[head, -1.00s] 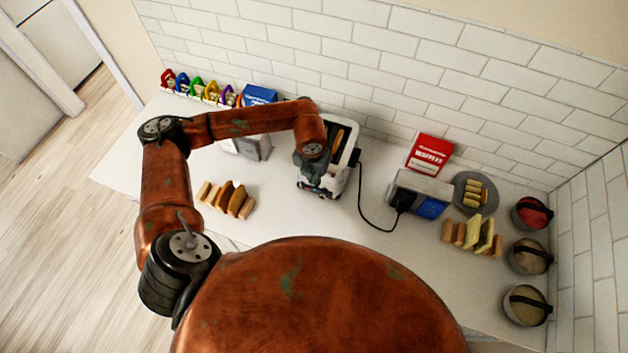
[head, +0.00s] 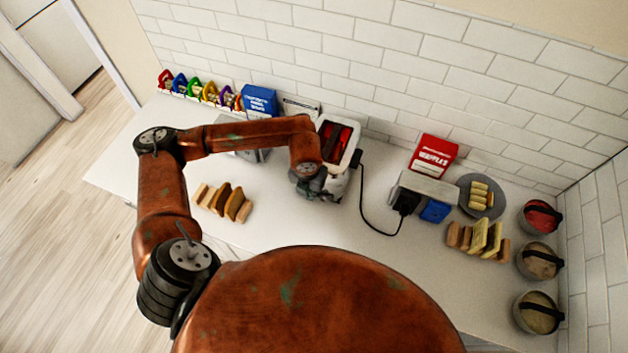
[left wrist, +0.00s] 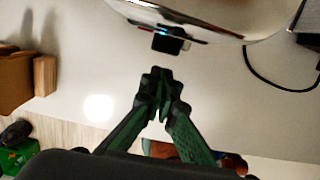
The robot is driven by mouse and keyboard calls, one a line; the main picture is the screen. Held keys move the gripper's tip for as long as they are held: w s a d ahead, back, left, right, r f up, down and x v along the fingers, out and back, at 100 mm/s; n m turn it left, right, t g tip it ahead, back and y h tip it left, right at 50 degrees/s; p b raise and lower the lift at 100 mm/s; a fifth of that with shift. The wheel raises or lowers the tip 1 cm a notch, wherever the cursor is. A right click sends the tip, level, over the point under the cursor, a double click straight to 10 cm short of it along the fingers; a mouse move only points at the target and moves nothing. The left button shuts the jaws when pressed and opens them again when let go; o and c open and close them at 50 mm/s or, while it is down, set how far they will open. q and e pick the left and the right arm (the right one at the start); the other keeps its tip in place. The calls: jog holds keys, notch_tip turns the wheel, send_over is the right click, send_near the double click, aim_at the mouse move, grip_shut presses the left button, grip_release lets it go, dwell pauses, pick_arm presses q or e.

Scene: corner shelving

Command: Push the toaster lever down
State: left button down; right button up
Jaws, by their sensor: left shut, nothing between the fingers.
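The white toaster (head: 354,150) stands on the counter in the head view, and its slots glow red. In the left wrist view the toaster's shiny body (left wrist: 225,18) is at the top. The black lever (left wrist: 170,43) sticks out near its lower edge, beside a small blue light. My left gripper (left wrist: 158,75) is shut and empty, with its tips just below the lever in that picture and apparently apart from it. In the head view the left gripper (head: 320,190) is at the toaster's near side, where the arm hides the lever. My right gripper is not in view.
A toast rack (head: 222,202) stands left of the toaster. A black cord (head: 372,212) runs right to a plug by a grey box (head: 428,188). A red box (head: 432,155), a plate (head: 488,207) and lidded bowls (head: 540,260) are further right. The front counter is mostly clear.

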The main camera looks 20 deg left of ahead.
pick_arm(q)
notch_tip(320, 180, up, 12)
jog(key=s, duration=0.1)
dwell(0.6)
jog(key=shift+s+f, duration=0.1)
dwell(0.4)
